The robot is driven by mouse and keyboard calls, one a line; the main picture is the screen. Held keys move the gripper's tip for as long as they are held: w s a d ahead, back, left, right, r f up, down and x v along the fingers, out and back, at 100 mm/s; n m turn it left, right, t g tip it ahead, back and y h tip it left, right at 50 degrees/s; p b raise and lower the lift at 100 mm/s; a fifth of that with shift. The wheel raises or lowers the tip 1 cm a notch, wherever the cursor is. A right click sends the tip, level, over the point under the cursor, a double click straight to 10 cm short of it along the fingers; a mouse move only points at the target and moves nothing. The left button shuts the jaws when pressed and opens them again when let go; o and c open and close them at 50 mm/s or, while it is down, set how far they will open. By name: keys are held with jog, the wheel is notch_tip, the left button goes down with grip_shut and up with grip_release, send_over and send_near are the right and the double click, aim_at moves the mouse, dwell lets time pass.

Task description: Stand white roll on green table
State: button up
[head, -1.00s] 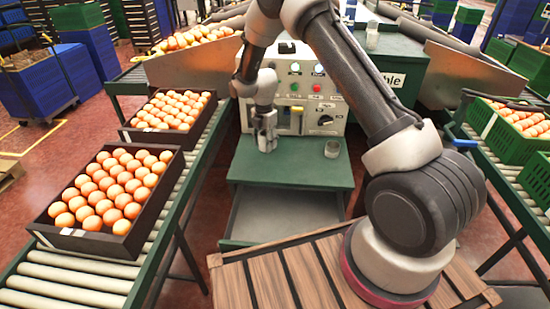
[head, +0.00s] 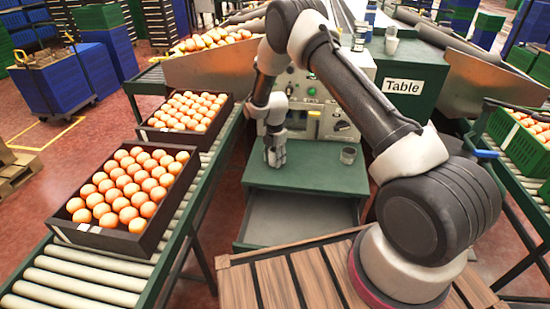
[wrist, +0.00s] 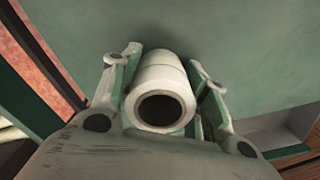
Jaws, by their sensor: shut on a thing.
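The white roll (wrist: 160,84) sits between the fingers of my gripper (wrist: 162,100) in the wrist view, its dark open end facing the camera. The fingers are shut on its sides. In the head view my gripper (head: 275,158) points down over the left part of the green table (head: 318,178), and I cannot make out the roll there. The green surface also fills the background of the wrist view (wrist: 240,50). I cannot tell whether the roll's far end touches it.
A control panel (head: 315,115) rises behind.

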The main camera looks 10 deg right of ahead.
jog(key=o, duration=1)
jog(key=shift+f, duration=0.1)
